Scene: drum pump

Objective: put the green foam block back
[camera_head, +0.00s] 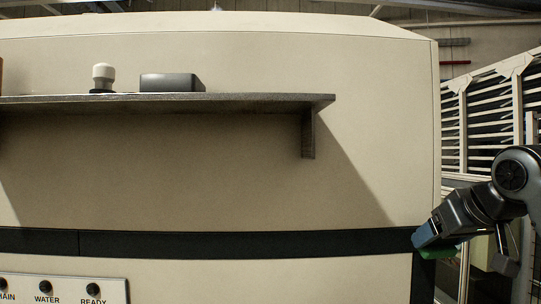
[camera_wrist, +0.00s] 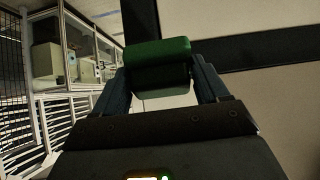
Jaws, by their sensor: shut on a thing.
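The green foam block (camera_wrist: 158,51) is held between the two fingers of my gripper (camera_wrist: 163,88) in the wrist view. My gripper is shut on it. In the head view my gripper (camera_head: 422,240) is at the right, beside the right edge of the beige cabinet (camera_head: 220,180). Part of the green block (camera_head: 436,252) shows there below the blue fingers; the rest is hidden by them.
A dark grey shelf (camera_head: 240,103) juts from the cabinet at upper left. A white-topped knob-like object (camera_head: 103,76) and a dark box (camera_head: 170,82) stand on it, with free room to their right. A labelled panel (camera_head: 65,289) is at lower left. Slatted fencing (camera_head: 490,105) stands at right.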

